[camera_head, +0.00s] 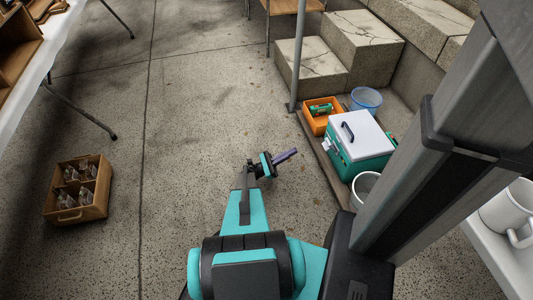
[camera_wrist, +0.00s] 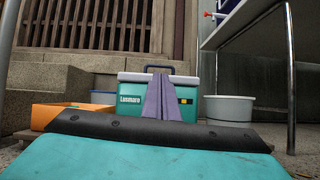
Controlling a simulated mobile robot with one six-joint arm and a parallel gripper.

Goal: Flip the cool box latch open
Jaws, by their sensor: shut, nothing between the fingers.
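The cool box (camera_head: 361,142) has a teal body, a white lid and a dark carry handle. It stands near the stone steps and also shows straight ahead in the wrist view (camera_wrist: 131,85), with a lettered label on its front. My gripper (camera_head: 287,155) is to the left of the box in the head view, apart from it over the paving. Its purple fingers (camera_wrist: 170,97) are shut and empty, pointing at the box front in the wrist view. They cover the middle of the front, and I cannot make out the latch clearly.
A metal pole (camera_head: 299,72) rises by the steps. A wooden caddy (camera_head: 72,213) sits at left; the paving between is clear.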

